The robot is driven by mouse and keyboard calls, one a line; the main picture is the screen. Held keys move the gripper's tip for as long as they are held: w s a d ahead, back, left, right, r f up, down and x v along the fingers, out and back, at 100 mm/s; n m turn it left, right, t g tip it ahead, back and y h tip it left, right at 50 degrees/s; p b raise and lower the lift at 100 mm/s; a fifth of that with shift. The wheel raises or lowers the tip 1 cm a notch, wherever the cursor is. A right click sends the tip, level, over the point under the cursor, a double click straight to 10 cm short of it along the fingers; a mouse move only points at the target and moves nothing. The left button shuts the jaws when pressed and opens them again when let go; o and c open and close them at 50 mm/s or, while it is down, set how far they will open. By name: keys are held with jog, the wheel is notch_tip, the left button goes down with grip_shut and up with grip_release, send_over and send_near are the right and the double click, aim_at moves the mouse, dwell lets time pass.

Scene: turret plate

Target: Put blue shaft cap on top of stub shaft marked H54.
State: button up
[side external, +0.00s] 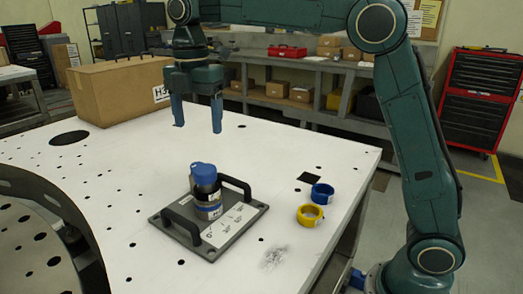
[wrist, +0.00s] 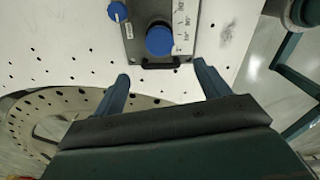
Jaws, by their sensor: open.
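A grey plate (side external: 222,238) with two dark handles lies on the white table, also at the top of the wrist view (wrist: 132,48). An upright dark shaft (side external: 207,190) with a blue band low down stands on it. A blue cap-like top (side external: 203,172) covers its upper end; it shows as a large blue disc (wrist: 159,40) in the wrist view. A smaller blue round piece (wrist: 117,11) is beside it at the plate's left edge. I cannot read H54 anywhere. My gripper (side external: 198,127) is open and empty above the table, apart from the plate; its fingers also show in the wrist view (wrist: 161,71).
A blue ring (side external: 322,193) and a yellow ring (side external: 310,215) lie right of the plate. A cardboard box (side external: 118,92) stands at the table's back left. A curved perforated metal part (side external: 35,235) is at the left front. The table between box and plate is clear.

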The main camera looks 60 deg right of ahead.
jog(key=shift+r, duration=1.5)
jog(key=shift+s, duration=0.1)
jog(key=s+d+m+t, duration=0.2)
jog(key=s+d+m, duration=0.1)
jog(key=s+m, duration=0.3)
jog(key=s+d+m+t, duration=0.15)
jog(key=s+m, duration=0.25)
jog(key=s, duration=0.5)
jog(key=s+d+f+m+t, duration=0.2)
jog(key=s+d+f+m, duration=0.1)
jog(key=s+f+m, duration=0.7)
jog(key=shift+s, duration=1.65)
